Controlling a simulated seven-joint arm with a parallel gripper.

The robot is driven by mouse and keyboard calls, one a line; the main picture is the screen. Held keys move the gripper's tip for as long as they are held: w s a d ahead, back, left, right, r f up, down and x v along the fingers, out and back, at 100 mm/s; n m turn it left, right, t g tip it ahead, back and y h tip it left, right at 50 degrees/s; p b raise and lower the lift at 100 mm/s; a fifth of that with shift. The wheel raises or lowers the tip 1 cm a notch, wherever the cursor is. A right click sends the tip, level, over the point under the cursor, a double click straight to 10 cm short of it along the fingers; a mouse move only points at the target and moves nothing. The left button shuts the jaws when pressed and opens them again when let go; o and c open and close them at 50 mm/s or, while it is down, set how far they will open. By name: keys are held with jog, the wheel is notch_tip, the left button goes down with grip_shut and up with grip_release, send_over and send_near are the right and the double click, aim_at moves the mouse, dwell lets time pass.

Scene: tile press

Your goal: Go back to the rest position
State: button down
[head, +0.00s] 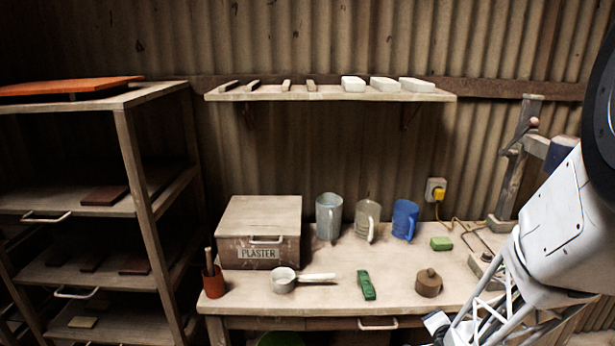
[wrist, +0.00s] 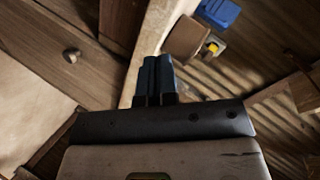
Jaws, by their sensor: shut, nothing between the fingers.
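My gripper (wrist: 153,75) shows in the wrist view with its two dark blue fingers side by side and touching, with nothing between them. A wooden beam or edge lies behind the fingertips; I cannot tell how far off it is. In the head view my pale arm (head: 555,235) comes in at the right edge, in front of the right end of the workbench (head: 330,297). I cannot make out the fingers in that view.
A wooden press frame (head: 517,165) stands at the bench's right, partly behind my arm. The bench holds a plaster box (head: 262,215), several jugs including a blue jug (head: 404,219), a ladle (head: 284,281), a green tool (head: 366,285) and a round lidded pot (head: 428,283). A rack (head: 140,180) stands left.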

jog(key=s+a+r+n+g, duration=0.3)
jog(key=r, duration=0.4)
jog(key=s+a+r+n+g, duration=0.2)
jog(key=s+a+r, duration=0.15)
jog(key=r, duration=0.35)
jog(key=s+a+r+n+g, duration=0.2)
jog(key=s+r, duration=0.4)
jog(key=s, duration=0.3)
jog(key=s+a+r+n+g+y, duration=0.1)
jog(key=s+a+r+n+g, duration=0.2)
jog(key=s+a+r, duration=0.3)
jog(key=s+n, duration=0.1)
jog(key=s, duration=0.3)
jog(key=shift+s+n+g, duration=0.15)
jog(key=shift+n+g, duration=0.15)
jog(key=shift+n, duration=0.1)
